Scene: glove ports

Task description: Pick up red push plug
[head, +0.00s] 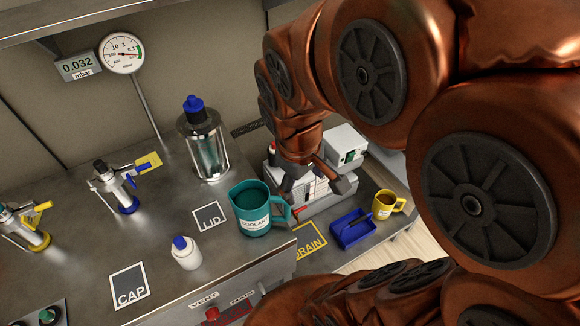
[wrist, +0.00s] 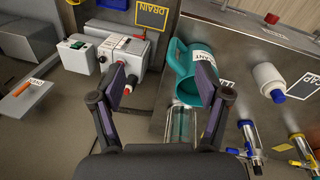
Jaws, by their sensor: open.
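A small red plug-like piece (head: 273,147) shows at the left end of the white pump unit (head: 344,143), beside my arm in the head view. In the wrist view a red piece (wrist: 127,90) sits at the near end of the pump unit (wrist: 120,58), close by my left finger. I cannot tell for certain that this is the push plug. My gripper (wrist: 161,88) is open and empty, its two fingers wide apart. In the head view my gripper (head: 303,182) points down over the pump unit and hides part of it.
A teal coolant jug (head: 256,208) stands beside my gripper. Behind it is a glass vessel (head: 207,150) with a blue top. A blue tray (head: 353,230) and a yellow mug (head: 384,205) are at right. A red knob (head: 212,313) is on the front panel.

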